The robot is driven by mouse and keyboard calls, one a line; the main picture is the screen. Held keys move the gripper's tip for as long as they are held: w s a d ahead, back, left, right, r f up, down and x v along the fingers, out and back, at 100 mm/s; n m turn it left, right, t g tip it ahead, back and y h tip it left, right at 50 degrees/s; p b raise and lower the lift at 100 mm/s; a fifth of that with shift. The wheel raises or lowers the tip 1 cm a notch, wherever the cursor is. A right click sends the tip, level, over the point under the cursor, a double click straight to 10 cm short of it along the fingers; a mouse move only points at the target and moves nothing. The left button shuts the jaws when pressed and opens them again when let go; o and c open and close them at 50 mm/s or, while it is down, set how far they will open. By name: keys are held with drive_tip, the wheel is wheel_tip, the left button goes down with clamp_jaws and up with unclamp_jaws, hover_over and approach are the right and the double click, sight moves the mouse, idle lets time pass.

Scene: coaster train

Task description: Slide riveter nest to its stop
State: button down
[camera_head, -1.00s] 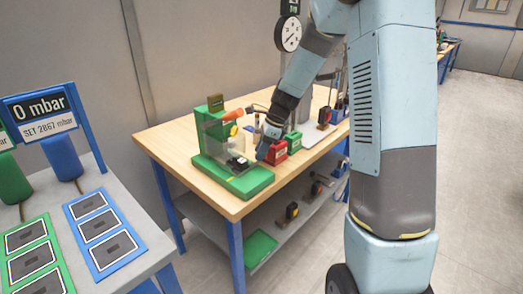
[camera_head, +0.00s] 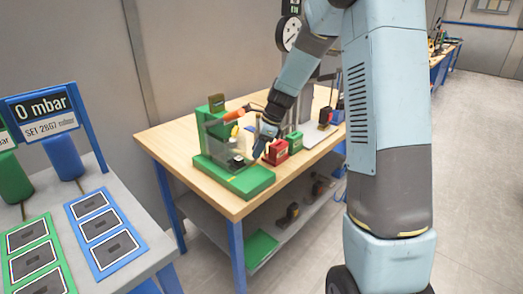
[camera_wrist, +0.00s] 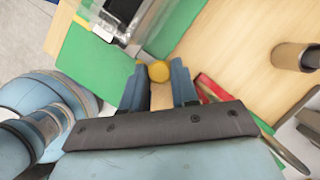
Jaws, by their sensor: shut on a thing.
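The green riveter (camera_head: 250,183) stands on the near left part of the wooden bench, with a clear guard around its front. A dark block, seemingly the nest (camera_head: 236,161), sits low inside the guard. It also shows as a black block in a pale frame at the top of the wrist view (camera_wrist: 124,10). My gripper (camera_head: 258,155) is low at the right side of the riveter. How the knob joins the nest is unclear.
A red box (camera_head: 276,153) and a small green box (camera_head: 295,141) stand close to the right of my gripper. A brown cylinder (camera_wrist: 291,55) shows in the wrist view. The bench's near left top (camera_head: 165,142) is clear. A dial gauge (camera_head: 288,34) hangs behind.

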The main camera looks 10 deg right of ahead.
drive_tip(key=shift+w+a+r, duration=0.1)
drive_tip(key=shift+w, duration=0.15)
drive_tip(key=c, duration=0.9)
unclamp_jaws()
drive_tip(key=shift+o, duration=0.2)
drive_tip(key=v, duration=1.3)
drive_tip(key=shift+r, duration=0.25)
drive_tip(key=shift+s, duration=0.1)
